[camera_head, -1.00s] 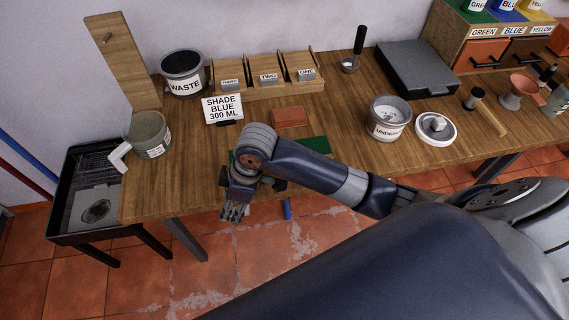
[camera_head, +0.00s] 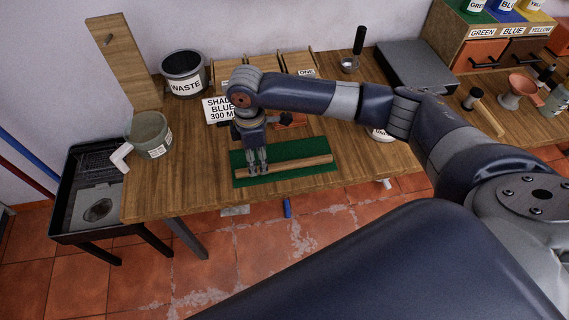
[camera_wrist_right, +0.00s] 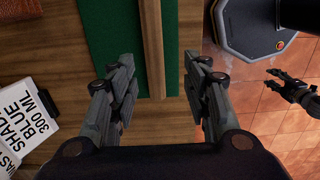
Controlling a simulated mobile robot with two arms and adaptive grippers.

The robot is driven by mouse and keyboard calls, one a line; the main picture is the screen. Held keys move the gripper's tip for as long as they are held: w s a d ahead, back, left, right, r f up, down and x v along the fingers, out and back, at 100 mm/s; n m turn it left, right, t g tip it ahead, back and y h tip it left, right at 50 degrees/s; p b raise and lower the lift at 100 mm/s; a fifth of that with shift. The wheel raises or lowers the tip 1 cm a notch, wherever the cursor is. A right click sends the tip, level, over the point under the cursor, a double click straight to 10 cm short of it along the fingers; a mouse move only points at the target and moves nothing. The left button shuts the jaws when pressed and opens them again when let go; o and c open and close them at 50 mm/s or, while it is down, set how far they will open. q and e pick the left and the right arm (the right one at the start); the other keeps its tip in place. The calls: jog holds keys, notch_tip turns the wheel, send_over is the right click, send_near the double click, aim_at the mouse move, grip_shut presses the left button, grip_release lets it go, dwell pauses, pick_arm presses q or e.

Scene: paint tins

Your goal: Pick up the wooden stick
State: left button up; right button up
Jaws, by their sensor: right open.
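The wooden stick (camera_head: 300,165) lies lengthwise on a green mat (camera_head: 300,149) near the table's front edge. My right gripper (camera_head: 258,170) is open over the stick's left part, fingers pointing down. I cannot tell how far the fingertips are above the mat. My left gripper (camera_wrist_right: 284,86) shows small at the right of the wrist view, over the floor; its opening is unclear.
A shade card (camera_head: 214,108), partly hidden by my right arm, stands behind the mat. A grey pot (camera_head: 150,135) stands at the left, a waste tin (camera_head: 184,74) behind. A mallet (camera_head: 486,113) lies to the right. Bare table lies left of the mat.

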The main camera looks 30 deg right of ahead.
aim_at(258, 166)
jog(key=shift+w+d+f+p, duration=0.2)
jog(key=shift+f+p, duration=0.2)
jog(key=shift+f, duration=1)
jog(key=shift+w+d+f+p, duration=0.15)
jog(key=shift+f+p, duration=0.2)
jog(key=shift+f, duration=1)
jog(key=shift+a, duration=0.1)
grip_shut()
